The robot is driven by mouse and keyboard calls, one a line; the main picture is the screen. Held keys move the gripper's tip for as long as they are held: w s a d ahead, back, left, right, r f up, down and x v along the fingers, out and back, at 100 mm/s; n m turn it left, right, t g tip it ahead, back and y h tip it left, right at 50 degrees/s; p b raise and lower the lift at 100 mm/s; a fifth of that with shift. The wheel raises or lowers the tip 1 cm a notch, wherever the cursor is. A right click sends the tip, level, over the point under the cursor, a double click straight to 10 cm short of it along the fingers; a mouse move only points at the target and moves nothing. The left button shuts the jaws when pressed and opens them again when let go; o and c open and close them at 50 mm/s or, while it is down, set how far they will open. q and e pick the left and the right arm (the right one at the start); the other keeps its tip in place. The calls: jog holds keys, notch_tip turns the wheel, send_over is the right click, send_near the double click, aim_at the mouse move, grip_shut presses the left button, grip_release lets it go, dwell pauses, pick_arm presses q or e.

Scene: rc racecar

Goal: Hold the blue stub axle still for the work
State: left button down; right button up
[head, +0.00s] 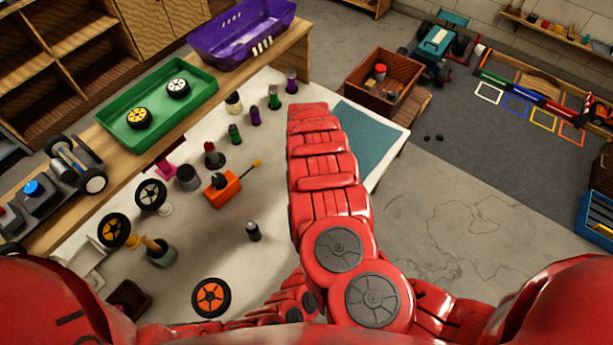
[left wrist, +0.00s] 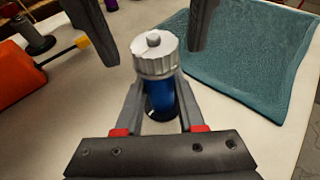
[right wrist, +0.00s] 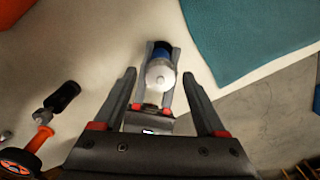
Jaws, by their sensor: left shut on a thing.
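The blue stub axle (left wrist: 160,98) stands roughly upright in the left wrist view, with a white ridged cap (left wrist: 154,56) on top. My left gripper (left wrist: 158,92) is shut on its blue body, one finger on each side, below the cap. A dark round part shows under it; whether it touches the table I cannot tell. In the right wrist view, the white cap (right wrist: 160,74) and some blue (right wrist: 160,51) show between the fingers of my right gripper (right wrist: 158,78). That gripper is open, its fingers apart from the cap. In the head view my red arm hides the axle and both grippers.
A teal mat (head: 365,143) lies on the white table beside the axle. An orange block (head: 222,190), an orange wheel (head: 210,297) and several small bottles stand left of my arm. A green tray (head: 190,92) with two wheels and a purple bin (head: 240,30) are farther back.

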notch_tip(320, 180, up, 12)
dwell(0.7)
